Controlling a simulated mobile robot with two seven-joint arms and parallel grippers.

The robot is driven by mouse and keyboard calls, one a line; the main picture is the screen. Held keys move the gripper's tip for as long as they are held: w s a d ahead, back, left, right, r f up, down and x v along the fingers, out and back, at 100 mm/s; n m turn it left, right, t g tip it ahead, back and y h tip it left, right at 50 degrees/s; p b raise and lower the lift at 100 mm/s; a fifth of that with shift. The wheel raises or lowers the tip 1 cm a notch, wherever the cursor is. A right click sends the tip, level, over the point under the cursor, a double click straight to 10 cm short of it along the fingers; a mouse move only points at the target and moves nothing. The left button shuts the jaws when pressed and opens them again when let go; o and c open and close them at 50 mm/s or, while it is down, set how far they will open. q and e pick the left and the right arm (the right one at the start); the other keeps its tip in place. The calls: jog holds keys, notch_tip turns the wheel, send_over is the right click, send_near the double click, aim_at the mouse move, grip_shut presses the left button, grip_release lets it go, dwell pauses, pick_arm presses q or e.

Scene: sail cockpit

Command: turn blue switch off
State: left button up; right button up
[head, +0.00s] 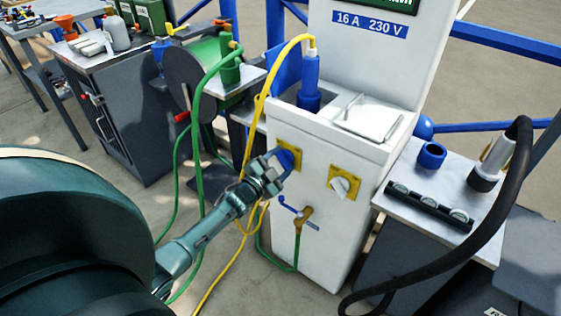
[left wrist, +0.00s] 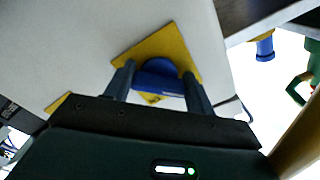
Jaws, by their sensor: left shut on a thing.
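The blue switch (head: 287,160) sits on a yellow plate on the front of a white pedestal (head: 318,234). My left gripper (head: 270,172) is at the switch and partly covers it in the head view. In the left wrist view the blue knob (left wrist: 158,78) lies between the two fingers of the left gripper (left wrist: 157,82), with the yellow plate (left wrist: 152,52) behind it. The left gripper is shut on the knob. A white switch (head: 341,185) on a second yellow plate is to the right. My right gripper is not in view.
Below the switches is a brass tap (head: 303,217) with a blue lever and a green hose. A yellow cable (head: 262,97) runs from a blue plug (head: 310,82) down past my left gripper. A side table (head: 420,180) stands right.

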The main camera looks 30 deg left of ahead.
pick_arm(q)
jog(key=o, duration=0.9)
jog(key=shift+o, duration=0.4)
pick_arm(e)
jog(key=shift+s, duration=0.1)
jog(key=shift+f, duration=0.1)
pick_arm(q)
jog(key=s+a+p, duration=0.1)
jog(key=s+p, duration=0.1)
jog(key=s, duration=1.1)
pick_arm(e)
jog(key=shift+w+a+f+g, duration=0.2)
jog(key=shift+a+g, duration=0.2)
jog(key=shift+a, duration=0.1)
